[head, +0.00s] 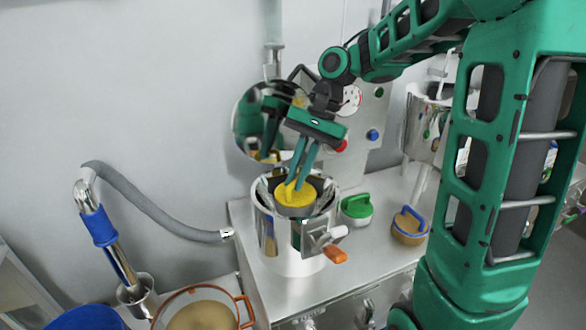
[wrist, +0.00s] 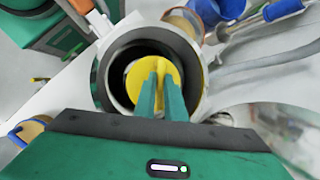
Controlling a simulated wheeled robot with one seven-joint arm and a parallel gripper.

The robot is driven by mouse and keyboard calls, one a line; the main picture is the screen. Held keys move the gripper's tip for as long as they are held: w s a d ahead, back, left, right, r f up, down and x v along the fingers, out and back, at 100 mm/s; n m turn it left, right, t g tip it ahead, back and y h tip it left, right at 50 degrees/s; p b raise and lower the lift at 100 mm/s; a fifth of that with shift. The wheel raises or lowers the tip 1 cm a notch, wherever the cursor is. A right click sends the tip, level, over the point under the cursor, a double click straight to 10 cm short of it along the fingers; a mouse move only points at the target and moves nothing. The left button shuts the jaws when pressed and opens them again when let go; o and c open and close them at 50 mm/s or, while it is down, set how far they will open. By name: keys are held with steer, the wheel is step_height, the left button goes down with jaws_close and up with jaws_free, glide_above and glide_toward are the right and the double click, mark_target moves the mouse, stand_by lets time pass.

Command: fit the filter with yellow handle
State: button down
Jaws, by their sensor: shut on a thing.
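The filter with the yellow handle (head: 295,197) is in the mouth of a shiny metal cylindrical housing (head: 268,232). My gripper (head: 295,181) points down over the housing and is shut on the yellow handle. In the wrist view the yellow filter top (wrist: 136,78) sits inside the dark ring of the housing (wrist: 101,82), with a dark gap around it. My gripper's fingers (wrist: 161,92) cover part of the handle. The filter's lower part is hidden, so I cannot tell whether it is seated.
A green-handled filter (head: 356,207) and a blue-handled one (head: 409,226) stand right of the housing on the metal bench (head: 375,250). A grey hose (head: 150,208) and an orange-rimmed sieve (head: 203,318) are at left.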

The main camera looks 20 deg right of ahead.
mark_target(295, 194)
steer(key=shift+f, duration=1.95)
steer(key=c, duration=1.7)
jaws_free()
steer(key=shift+c, duration=0.2)
steer(key=v, duration=1)
steer(key=shift+d+r, duration=0.2)
steer(key=shift+r, duration=0.1)
steer(key=shift+w, duration=0.1)
